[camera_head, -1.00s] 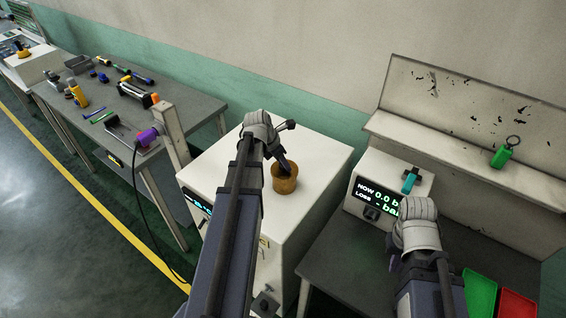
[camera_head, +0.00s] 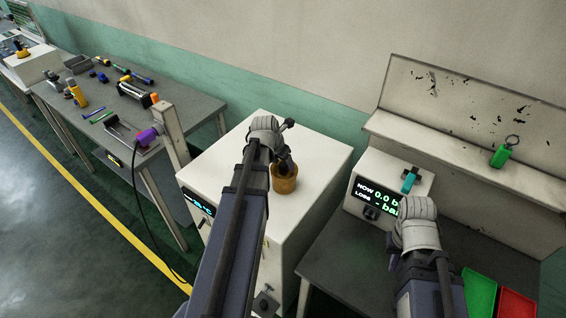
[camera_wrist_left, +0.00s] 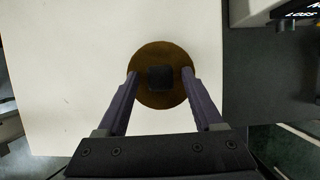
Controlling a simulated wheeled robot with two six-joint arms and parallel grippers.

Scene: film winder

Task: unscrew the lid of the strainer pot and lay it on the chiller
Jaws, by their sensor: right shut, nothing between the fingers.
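The strainer pot (camera_head: 285,184) is a small amber-brown pot on the white top of the box-shaped chiller (camera_head: 318,165). In the left wrist view its top is a brown disc (camera_wrist_left: 160,98) with a dark square knob (camera_wrist_left: 160,78) in the middle. My left gripper (camera_head: 286,164) points down at the pot from above. In the left wrist view my left gripper (camera_wrist_left: 160,74) is open, its fingers over opposite sides of the disc, clear of the knob. My right gripper (camera_head: 410,205) is shut and empty, mostly hidden by its wrist, in front of the gauge box.
The gauge box (camera_head: 365,187) with a lit display and a teal part (camera_head: 409,181) stands on the right table. Green (camera_head: 480,292) and red (camera_head: 516,303) trays lie there. A green tag (camera_head: 502,156) is on the ledge. A tool bench (camera_head: 190,112) is at left.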

